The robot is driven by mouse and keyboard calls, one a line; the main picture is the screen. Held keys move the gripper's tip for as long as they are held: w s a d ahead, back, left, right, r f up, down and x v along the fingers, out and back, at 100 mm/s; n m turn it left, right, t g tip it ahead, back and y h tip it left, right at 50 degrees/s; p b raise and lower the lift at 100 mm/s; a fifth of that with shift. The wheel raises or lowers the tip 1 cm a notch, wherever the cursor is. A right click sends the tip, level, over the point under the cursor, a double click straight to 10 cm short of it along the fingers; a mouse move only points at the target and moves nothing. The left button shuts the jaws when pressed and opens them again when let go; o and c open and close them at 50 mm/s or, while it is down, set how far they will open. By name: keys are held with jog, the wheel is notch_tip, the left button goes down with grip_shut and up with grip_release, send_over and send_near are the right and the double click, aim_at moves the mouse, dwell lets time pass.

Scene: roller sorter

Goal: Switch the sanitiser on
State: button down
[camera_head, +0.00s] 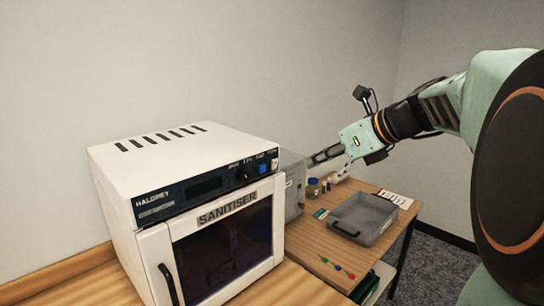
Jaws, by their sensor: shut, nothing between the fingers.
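The sanitiser (205,215) is a white box-shaped machine at the left of the head camera view, on a wooden surface. Its front has a dark glass door with a black handle (170,285), and the door looks shut. A black control panel (205,186) runs above the door with a dark display, a black knob (243,175), a blue button (262,168) and a pale switch or button (275,163) at the right end. My gripper (312,161) is shut and empty, pointing left, a little right of the panel's right end. I cannot tell whether it touches anything.
On the wooden table are a grey tray (362,218), small bottles (326,184), a white card (396,199) and several coloured pins (338,267). The wall is close behind.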

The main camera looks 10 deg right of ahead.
aim_at(275, 166)
jog(key=x, duration=0.3)
jog(key=r+x, duration=0.1)
jog(key=x, duration=0.2)
jog(key=w+x, duration=0.1)
jog(key=x, duration=0.2)
jog(key=shift+a+r+p, duration=0.3)
jog(key=shift+a+r, duration=0.05)
jog(key=shift+w+a, duration=0.3)
jog(key=shift+w, duration=0.1)
jog(key=shift+s+r, duration=0.1)
jog(key=shift+r, duration=0.05)
